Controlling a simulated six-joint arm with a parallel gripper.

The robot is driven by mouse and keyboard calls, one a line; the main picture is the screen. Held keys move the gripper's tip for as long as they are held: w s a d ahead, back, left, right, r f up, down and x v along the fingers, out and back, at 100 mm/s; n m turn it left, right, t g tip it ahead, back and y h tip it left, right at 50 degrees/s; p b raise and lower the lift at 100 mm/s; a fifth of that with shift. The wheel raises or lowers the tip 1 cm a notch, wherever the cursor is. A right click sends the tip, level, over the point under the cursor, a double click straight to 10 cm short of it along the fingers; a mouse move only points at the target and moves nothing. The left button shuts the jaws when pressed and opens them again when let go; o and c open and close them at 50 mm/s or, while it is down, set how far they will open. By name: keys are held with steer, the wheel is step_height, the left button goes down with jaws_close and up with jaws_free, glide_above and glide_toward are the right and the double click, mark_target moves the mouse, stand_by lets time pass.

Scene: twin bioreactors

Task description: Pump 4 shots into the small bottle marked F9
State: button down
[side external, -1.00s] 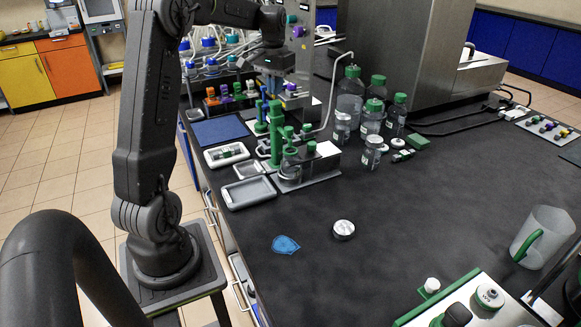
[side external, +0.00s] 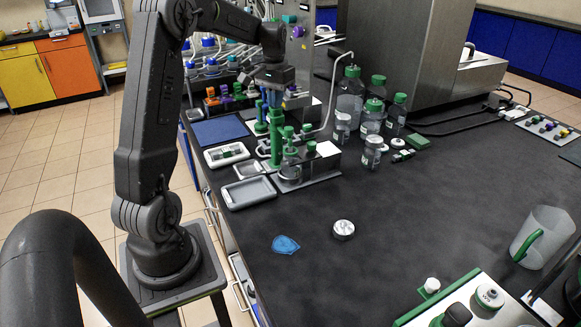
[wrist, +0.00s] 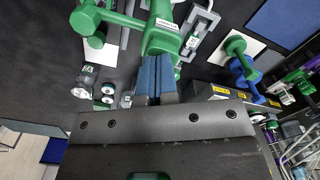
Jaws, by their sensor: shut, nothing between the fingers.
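My gripper (side external: 273,98) is shut and empty, with its blue fingers pointing down just above the tall green pump (side external: 276,138). In the wrist view the blue fingertips (wrist: 154,62) overlap the green pump head (wrist: 161,38), which carries a white label; whether they touch it I cannot tell. A small clear bottle (side external: 290,168) stands at the dispenser's stand beside the tall pump. In the wrist view a small clear bottle (wrist: 88,78) with a label lies left of the fingers. The F9 mark cannot be read in either view.
Several clear bottles with green caps (side external: 375,105) stand right of the stand. Grey trays (side external: 248,192) lie to the left, below a blue mat (side external: 220,130). Blue and green pumps (wrist: 240,60) are near on the right in the wrist view. The front table is mostly clear.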

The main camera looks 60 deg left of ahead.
steer(key=shift+f, duration=0.35)
steer(key=shift+r, duration=2.25)
step_height(320, 180, up, 6)
steer(key=shift+f, duration=0.1)
